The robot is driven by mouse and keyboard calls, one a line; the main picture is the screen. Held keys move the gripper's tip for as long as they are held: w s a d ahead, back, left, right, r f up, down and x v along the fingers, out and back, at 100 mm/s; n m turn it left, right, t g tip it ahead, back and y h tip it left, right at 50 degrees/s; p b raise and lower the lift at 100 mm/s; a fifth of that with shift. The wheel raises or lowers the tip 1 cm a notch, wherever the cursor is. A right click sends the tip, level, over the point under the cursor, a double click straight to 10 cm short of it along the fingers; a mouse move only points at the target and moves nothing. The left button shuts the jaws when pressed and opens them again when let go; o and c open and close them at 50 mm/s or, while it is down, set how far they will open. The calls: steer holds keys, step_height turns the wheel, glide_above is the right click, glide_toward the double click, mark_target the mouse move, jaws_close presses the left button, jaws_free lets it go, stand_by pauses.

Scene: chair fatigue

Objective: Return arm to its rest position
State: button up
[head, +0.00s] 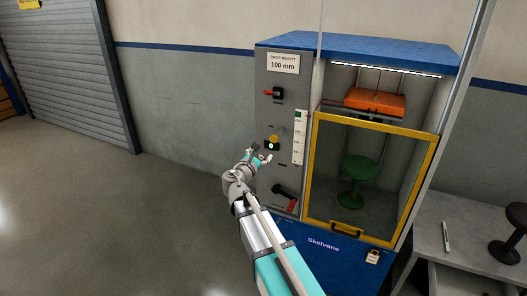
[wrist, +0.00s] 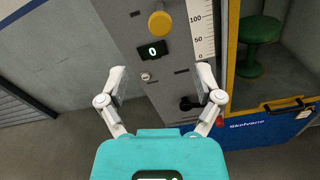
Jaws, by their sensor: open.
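My gripper (head: 259,156) is in front of the grey control panel (head: 265,179) of the test machine. In the wrist view my gripper (wrist: 160,90) has its two fingers spread wide, with nothing between them. The panel carries a yellow knob (wrist: 160,22) and a small display reading 0 (wrist: 152,50), both beyond the fingertips. A red-handled lever (head: 272,92) is high on the panel. A second red-handled lever (head: 286,197) is low on it. My arm reaches up from the bottom of the head view.
The yellow-framed door (head: 309,166) looks closed over a chamber with a green stool (head: 360,170) under an orange weight (head: 375,101). A grey table (head: 470,240) with a dark stool (head: 511,240) stands at right. The floor (head: 100,210) at left is clear.

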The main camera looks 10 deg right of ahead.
steer(key=shift+s, duration=0.1)
stand_by(0.3)
steer(key=s+d+f+m+g+y, duration=0.1)
steer(key=s+d+f+m+g, duration=0.3)
steer(key=s+f+m, duration=0.3)
steer(key=s+d+f+m+g+y, duration=0.1)
steer(key=s+d+f+m+g, duration=0.4)
steer(key=m, duration=0.3)
steer(key=s+a+f+m+g+y, duration=0.2)
steer(key=s+a+f+m+y, duration=0.1)
steer(key=s, duration=0.4)
steer(key=s+a+f+m+g+y, duration=0.3)
steer(key=s+a+m+y, duration=0.1)
steer(key=s+m, duration=0.3)
steer(key=shift+s+a+f+m+g+y, duration=0.15)
steer(key=shift+s+m+g+y, duration=0.2)
steer(key=shift+s+y, duration=0.4)
steer(key=shift+w, duration=0.1)
